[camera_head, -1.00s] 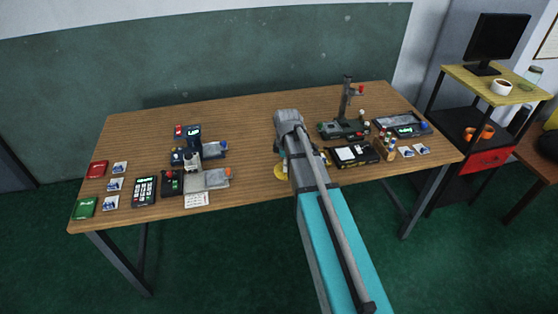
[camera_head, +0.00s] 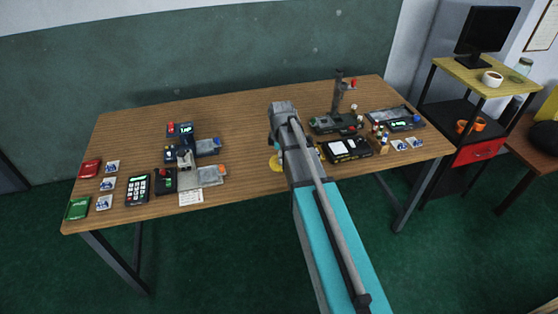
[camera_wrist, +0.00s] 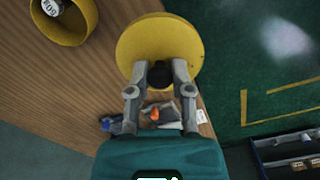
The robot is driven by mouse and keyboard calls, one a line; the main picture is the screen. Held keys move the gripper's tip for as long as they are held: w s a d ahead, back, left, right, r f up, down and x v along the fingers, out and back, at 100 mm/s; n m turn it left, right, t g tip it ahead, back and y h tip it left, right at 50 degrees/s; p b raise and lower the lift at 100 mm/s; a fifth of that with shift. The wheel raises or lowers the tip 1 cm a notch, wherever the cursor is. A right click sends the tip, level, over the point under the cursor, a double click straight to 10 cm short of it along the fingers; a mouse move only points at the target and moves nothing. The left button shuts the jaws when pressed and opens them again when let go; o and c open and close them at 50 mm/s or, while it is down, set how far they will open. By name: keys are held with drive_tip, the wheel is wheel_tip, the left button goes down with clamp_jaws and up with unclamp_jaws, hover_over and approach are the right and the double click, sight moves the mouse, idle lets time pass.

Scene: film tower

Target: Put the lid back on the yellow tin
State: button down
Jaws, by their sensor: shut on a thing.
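The round yellow lid (camera_wrist: 158,45) has a dark knob (camera_wrist: 161,75) in its middle. My gripper (camera_wrist: 160,70) is shut on that knob and holds the lid. In the wrist view the open yellow tin (camera_wrist: 88,25) stands on the table at the upper left, cut off by the frame edge. A small canister with a white marked top (camera_wrist: 52,8) shows inside it. The lid is beside the tin in this view, not over it. In the head view the lid's edge (camera_head: 274,163) shows left of my arm, which hides most of it.
On the wooden table (camera_head: 245,125), a device with an orange knob (camera_head: 210,176) stands left. A black tray (camera_head: 346,149), a device with an upright post (camera_head: 334,123) and several small bottles stand right. The back middle of the table is clear.

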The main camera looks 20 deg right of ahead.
drive_tip(key=w+d+f+b, duration=0.1)
drive_tip(key=w+d, duration=0.6)
drive_tip(key=w, duration=0.5)
drive_tip(key=shift+f, duration=0.2)
drive_tip(key=shift+f+b, duration=3.05)
drive_tip(key=shift+b, duration=0.15)
drive_tip(key=shift+f, duration=0.15)
idle(0.5)
drive_tip(key=shift+c, duration=2.2)
unclamp_jaws()
drive_tip(key=o, duration=0.4)
drive_tip(key=shift+o, duration=0.2)
